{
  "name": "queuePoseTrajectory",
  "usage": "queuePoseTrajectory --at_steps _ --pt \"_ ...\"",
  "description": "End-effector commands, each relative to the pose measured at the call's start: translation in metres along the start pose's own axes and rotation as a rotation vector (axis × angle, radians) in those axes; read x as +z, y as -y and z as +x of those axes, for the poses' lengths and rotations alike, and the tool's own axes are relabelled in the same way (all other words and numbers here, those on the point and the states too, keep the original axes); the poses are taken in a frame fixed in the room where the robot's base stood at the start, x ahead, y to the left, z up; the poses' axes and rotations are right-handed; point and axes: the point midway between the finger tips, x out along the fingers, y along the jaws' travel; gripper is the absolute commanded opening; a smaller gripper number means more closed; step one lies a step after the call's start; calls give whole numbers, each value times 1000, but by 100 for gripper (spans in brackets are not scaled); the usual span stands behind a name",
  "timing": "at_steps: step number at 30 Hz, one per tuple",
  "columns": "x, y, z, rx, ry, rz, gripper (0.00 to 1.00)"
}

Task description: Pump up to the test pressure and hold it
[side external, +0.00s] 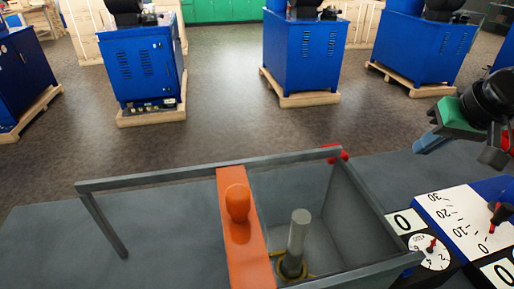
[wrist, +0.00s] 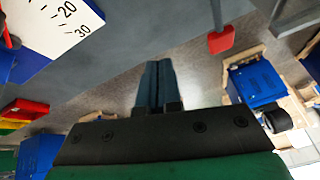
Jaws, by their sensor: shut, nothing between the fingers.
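A grey bar (side external: 210,170) runs across the open grey tank (side external: 370,220) and ends in a red tip (side external: 338,153). The red tip also shows in the wrist view (wrist: 221,42). A grey upright cylinder (side external: 299,235) stands inside the tank beside an orange plate (side external: 240,262) with an orange knob (side external: 237,203).
A white scale board (side external: 470,220) with a black-and-red pointer (side external: 499,213) stands at the right, below my gripper. Blue cabinets (side external: 305,52) on wooden pallets stand on the floor behind. Bare grey bench (side external: 165,225) lies left of the orange plate.

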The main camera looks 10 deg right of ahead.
Motion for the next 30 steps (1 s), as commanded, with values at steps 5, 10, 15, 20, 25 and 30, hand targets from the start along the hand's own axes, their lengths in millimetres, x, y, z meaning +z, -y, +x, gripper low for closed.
queuePoseTrajectory --at_steps 5,10,15,20,25,30 --pt "-31 32 -4 50 108 224 0" --pt "-52 63 1 135 188 443 0" --pt "-64 92 11 241 238 649 0" --pt "-67 112 21 329 254 792 0" --pt "-67 122 26 380 255 873 0" --pt "-67 123 28 392 254 892 0"
